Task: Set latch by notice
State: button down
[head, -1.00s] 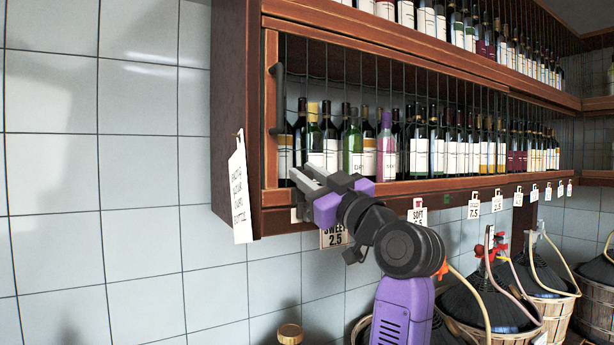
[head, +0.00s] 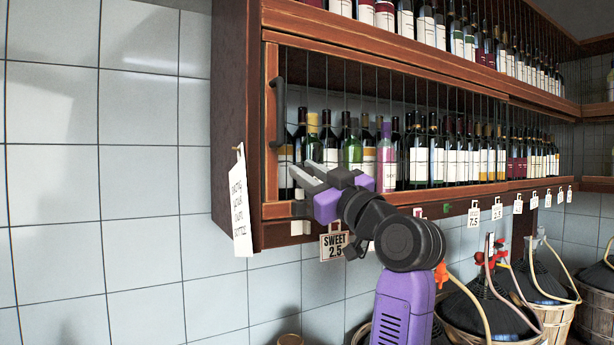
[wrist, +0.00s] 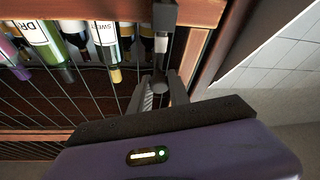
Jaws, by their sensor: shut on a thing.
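The notice (head: 239,208) is a white card with handwritten words, apparently "bring your own bottle". It hangs on the left side of the wooden cabinet (head: 233,90). My gripper (head: 306,176) is at the lower left corner of the barred cabinet door, right of the notice. In the wrist view my gripper (wrist: 162,92) is shut on a small dark round part, which looks like the latch knob (wrist: 160,78). A dark grey bar (wrist: 164,14) with a pale piece below it lines up with this knob. The fingers partly hide the knob, so the latch's setting is unclear.
Bottles (head: 440,155) stand close behind thin bars. A black door handle (head: 277,112) is above my gripper. A "SWEET 2.5" tag (head: 333,242) hangs just below my wrist. Demijohns in baskets (head: 490,305) stand lower right. The tiled wall (head: 120,200) at left is clear.

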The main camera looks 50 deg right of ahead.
jog(key=shift+r, duration=0.25)
jog(key=c, duration=1.2)
grip_release()
jog(key=shift+c, duration=0.2)
jog(key=shift+s+f, duration=0.1)
jog(key=shift+f, duration=0.05)
jog(key=shift+s+f, duration=0.2)
jog(key=shift+s, duration=0.1)
jog(key=b+v, duration=0.2)
jog(key=v, duration=0.5)
jog(key=shift+a+r, duration=0.1)
